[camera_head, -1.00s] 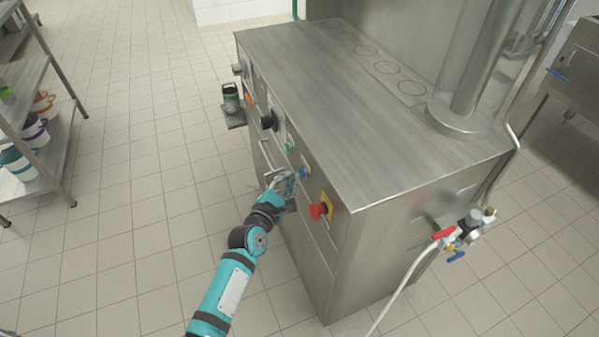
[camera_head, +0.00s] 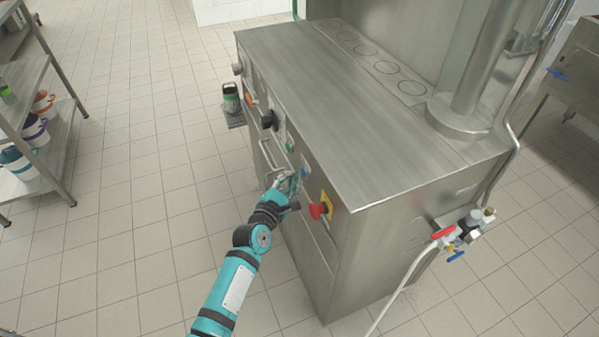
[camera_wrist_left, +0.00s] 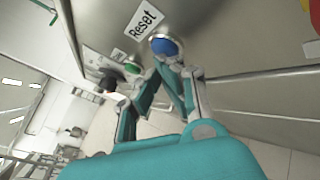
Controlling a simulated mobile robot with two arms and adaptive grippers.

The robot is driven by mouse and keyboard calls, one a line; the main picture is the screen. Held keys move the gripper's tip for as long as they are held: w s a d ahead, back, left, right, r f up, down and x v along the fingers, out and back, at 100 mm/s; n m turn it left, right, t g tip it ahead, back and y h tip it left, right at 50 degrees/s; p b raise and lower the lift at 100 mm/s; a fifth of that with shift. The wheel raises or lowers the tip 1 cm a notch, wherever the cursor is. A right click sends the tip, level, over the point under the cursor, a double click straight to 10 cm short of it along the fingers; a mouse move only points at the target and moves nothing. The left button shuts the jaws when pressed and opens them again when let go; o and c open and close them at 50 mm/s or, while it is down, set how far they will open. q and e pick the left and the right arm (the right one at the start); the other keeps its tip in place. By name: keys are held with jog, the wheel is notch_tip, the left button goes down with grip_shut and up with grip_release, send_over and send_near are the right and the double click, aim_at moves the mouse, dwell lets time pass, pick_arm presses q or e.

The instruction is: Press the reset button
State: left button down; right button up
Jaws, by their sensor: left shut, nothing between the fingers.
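The blue reset button (camera_wrist_left: 164,46) sits on the steel front panel beside a white "Reset" label (camera_wrist_left: 144,20) in the left wrist view. My left gripper (camera_wrist_left: 167,66) is shut and empty. Its fingertips are at the lower edge of the blue button and overlap it in the picture; I cannot tell whether they touch it. In the head view the left gripper (camera_head: 290,180) is at the machine's front panel and largely hides the button. My right gripper is not in view.
A green button (camera_wrist_left: 132,67) and a black knob (camera_head: 268,119) are farther along the panel. A red emergency stop (camera_head: 317,211) on a yellow plate is right of the gripper. A bar handle (camera_head: 268,154) sticks out nearby.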

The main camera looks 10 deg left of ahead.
pick_arm(q)
jog(key=shift+r, duration=0.1)
jog(key=shift+s+a, duration=0.4)
jog(key=shift+a, duration=0.15)
jog(key=shift+s+a, duration=0.55)
jog(key=shift+a, duration=0.3)
jog(key=shift+s+a, duration=0.55)
jog(key=shift+a, duration=0.25)
jog(key=shift+s+a, duration=0.55)
jog(key=shift+a, duration=0.3)
